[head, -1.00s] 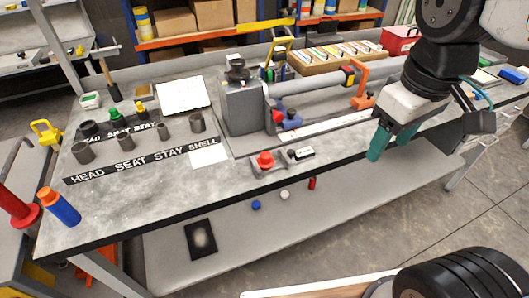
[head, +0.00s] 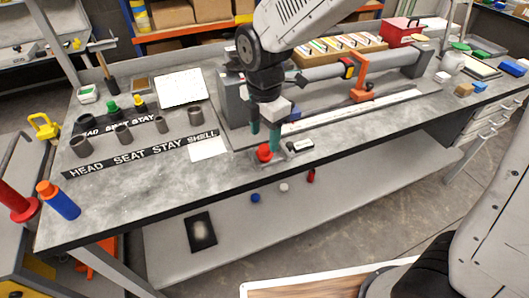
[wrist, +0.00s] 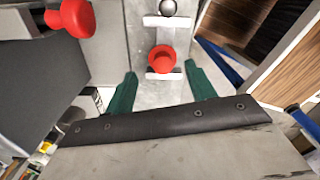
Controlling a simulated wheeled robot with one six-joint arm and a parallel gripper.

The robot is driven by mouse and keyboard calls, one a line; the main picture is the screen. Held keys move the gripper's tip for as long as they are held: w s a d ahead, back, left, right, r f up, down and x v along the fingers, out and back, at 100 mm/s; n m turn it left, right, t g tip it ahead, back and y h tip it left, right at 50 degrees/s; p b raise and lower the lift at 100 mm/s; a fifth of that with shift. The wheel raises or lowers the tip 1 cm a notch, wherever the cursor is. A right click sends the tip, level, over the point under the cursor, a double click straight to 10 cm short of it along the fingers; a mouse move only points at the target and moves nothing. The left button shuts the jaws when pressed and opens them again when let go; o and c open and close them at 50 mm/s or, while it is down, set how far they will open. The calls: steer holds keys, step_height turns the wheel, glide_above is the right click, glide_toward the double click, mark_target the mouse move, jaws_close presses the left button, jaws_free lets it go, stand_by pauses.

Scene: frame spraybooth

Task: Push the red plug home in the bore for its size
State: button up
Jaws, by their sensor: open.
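The red plug (head: 264,153) stands near the front edge of the bench, on a small light holder; it also shows in the wrist view (wrist: 162,60). My gripper (head: 264,139) is above it, with its green fingers apart and pointing down. In the wrist view the plug appears between and slightly beyond the open fingertips (wrist: 160,72), touching neither.
A small black-and-white label (head: 300,146) is right of the red plug.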

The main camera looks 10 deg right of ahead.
mark_target(264, 147)
steer(key=f, duration=0.4)
steer(key=shift+s+f, duration=0.2)
steer(key=shift+f, duration=0.1)
steer(key=c, duration=0.9)
steer(key=shift+r, duration=0.1)
